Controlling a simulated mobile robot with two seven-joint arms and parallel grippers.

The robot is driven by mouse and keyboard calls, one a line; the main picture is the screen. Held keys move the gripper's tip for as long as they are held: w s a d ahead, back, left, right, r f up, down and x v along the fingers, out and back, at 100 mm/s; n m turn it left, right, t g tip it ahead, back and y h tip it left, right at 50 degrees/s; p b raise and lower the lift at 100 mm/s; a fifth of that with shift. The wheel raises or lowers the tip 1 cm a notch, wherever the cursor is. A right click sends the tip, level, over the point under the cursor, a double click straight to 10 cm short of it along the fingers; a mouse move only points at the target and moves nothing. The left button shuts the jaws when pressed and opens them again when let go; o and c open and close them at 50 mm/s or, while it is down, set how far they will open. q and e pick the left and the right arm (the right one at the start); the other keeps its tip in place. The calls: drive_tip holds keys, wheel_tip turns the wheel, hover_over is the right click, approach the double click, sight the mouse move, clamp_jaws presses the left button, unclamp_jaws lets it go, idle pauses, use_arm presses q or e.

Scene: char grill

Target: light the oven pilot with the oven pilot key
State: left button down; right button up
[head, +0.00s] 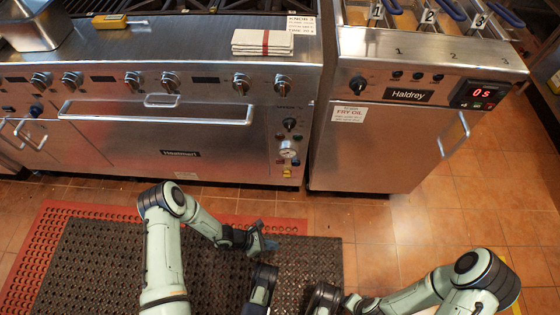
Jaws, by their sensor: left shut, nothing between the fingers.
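The oven (180,138) stands at the left with its door closed. On its right panel are a black knob (290,124), a round gauge (288,149) and a small yellow piece (287,172) low down; I cannot tell whether this is the oven pilot key. A yellow-handled tool (108,21) lies on the steel top at upper left; its identity is unclear. My left gripper (268,243) is shut and empty over the mat, in front of and below the oven's right panel. My right arm comes in at lower right; its fingers are not clearly visible.
The fryer (395,140) stands right of the oven, with baskets on top. A folded cloth (263,42) and a paper sign (301,25) are on the oven's top. A metal pan (32,25) is at upper left. A dark mat (110,250) lies on the tiled floor.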

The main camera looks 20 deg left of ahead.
use_arm(q)
drive_tip(key=w+a+r+n+t, duration=0.1)
drive_tip(key=w+r+n+t, duration=0.1)
drive_tip(key=w, duration=0.4)
drive_tip(key=w+a+r+n+t+y, duration=0.1)
drive_tip(key=w+a+r+n+t, duration=0.1)
drive_tip(key=w+n+t, duration=0.2)
drive_tip(key=w+a+r+n+t+y, duration=0.1)
drive_tip(key=w+r+n+t, duration=0.1)
drive_tip(key=w, duration=0.6)
drive_tip(key=shift+w+a+r+n+t, duration=0.25)
drive_tip(key=shift+n+t, duration=0.55)
drive_tip(key=shift+n, duration=0.4)
use_arm(e)
drive_tip(key=shift+t+y, duration=0.3)
drive_tip(key=shift+t, duration=0.5)
drive_tip(key=w+r, duration=0.1)
drive_tip(key=w+a, duration=0.1)
drive_tip(key=w, duration=0.1)
drive_tip(key=w+r, duration=0.1)
drive_tip(key=shift+w+a+r, duration=0.15)
drive_tip(key=shift+a+r, duration=0.2)
use_arm(q)
drive_tip(key=shift+w, duration=0.1)
